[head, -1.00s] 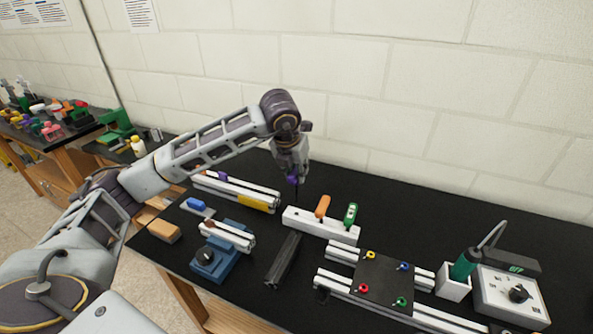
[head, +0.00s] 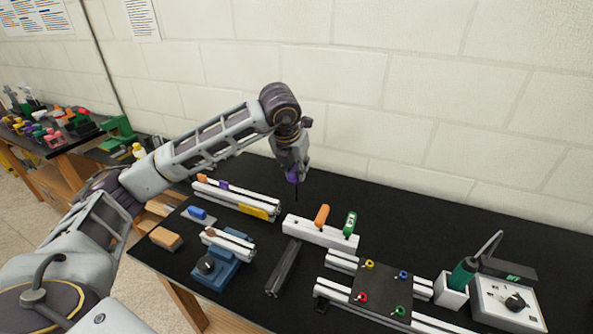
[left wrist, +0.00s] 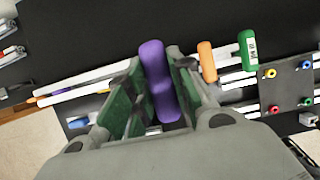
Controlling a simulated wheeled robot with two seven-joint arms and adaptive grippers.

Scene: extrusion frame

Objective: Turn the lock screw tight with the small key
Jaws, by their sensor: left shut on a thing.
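My left gripper (head: 292,173) is shut on the purple handle of a key (head: 294,177). The key's thin dark shaft points down, its tip just above and behind the left end of a white holder block (head: 322,233). In the left wrist view the purple key (left wrist: 158,85) lies between the green finger pads. An orange-handled key (head: 322,214) and a green-handled key (head: 349,224) stand upright in the block. I cannot make out the lock screw for certain. My right gripper is not in view.
A pale rail frame (head: 240,199) with a yellow part lies at the back left. A blue fixture (head: 222,275) holds a short rail. A dark bar (head: 283,268) lies in front of the block. A black plate (head: 383,286) with coloured rings and a white-boxed green tool (head: 462,274) are at the right.

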